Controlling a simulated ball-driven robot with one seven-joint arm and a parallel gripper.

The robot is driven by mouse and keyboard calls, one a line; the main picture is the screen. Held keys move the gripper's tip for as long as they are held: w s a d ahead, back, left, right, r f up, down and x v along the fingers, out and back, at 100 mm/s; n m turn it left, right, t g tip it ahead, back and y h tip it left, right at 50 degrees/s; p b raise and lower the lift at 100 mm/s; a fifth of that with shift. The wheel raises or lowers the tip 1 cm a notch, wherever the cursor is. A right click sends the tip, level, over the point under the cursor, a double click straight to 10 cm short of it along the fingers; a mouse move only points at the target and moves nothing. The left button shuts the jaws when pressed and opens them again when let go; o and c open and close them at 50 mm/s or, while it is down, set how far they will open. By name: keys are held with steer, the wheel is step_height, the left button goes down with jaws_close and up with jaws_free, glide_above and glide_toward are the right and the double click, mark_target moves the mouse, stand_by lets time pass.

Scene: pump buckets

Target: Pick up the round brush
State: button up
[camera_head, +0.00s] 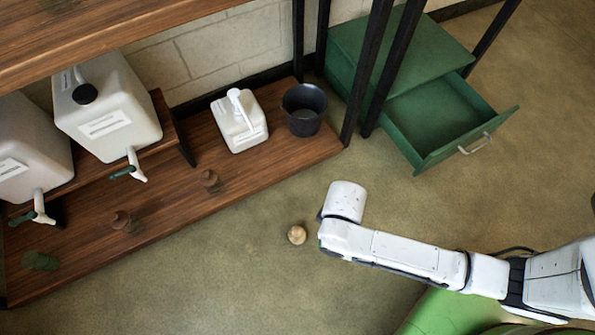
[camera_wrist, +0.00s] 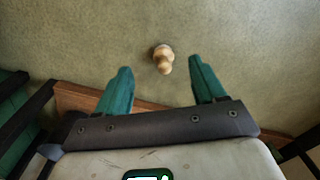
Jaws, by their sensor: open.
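The round brush (camera_head: 297,235) is a small light-wood piece with a knobbed handle, on the floor in front of the shelf. In the wrist view the brush (camera_wrist: 163,58) shows its knob and narrow neck between and just beyond the fingertips; its bristles cannot be made out. My gripper (camera_wrist: 160,68) has two green fingers spread apart with nothing between them touching. The brush looks apart from both fingers, and how far below them it lies is hard to tell. In the head view the fingers are hidden by my white wrist, just right of the brush.
A low wooden shelf (camera_head: 160,205) holds a white pump canister (camera_head: 238,125), a dark bucket (camera_head: 304,110) and darker knobbed pieces (camera_head: 121,221). White tap containers (camera_head: 105,105) stand left. A green cabinet (camera_head: 400,55) has its drawer (camera_head: 440,120) pulled out. Floor around the brush is clear.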

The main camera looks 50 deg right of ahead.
step_height(320, 180, down, 7)
steer(key=w+n+p, duration=0.1)
steer(key=w+n, duration=0.1)
steer(key=p, duration=0.1)
glide_toward(297, 230)
steer(key=shift+s+a+f+n, duration=0.15)
steer(key=shift+s+f+n, duration=0.15)
steer(key=shift+s+n, duration=0.15)
step_height(297, 230, down, 5)
steer(key=b, duration=0.2)
steer(key=shift+w+f+b, duration=0.1)
steer(key=shift+f+b, duration=0.05)
steer(key=shift+b, duration=0.25)
steer(key=f+b, duration=0.2)
steer(key=f, duration=0.1)
steer(key=f+b, duration=0.2)
steer(key=shift+w+f, duration=0.25)
steer(key=shift+c, duration=0.4)
steer(key=shift+r, duration=0.1)
steer(key=c, duration=1.1)
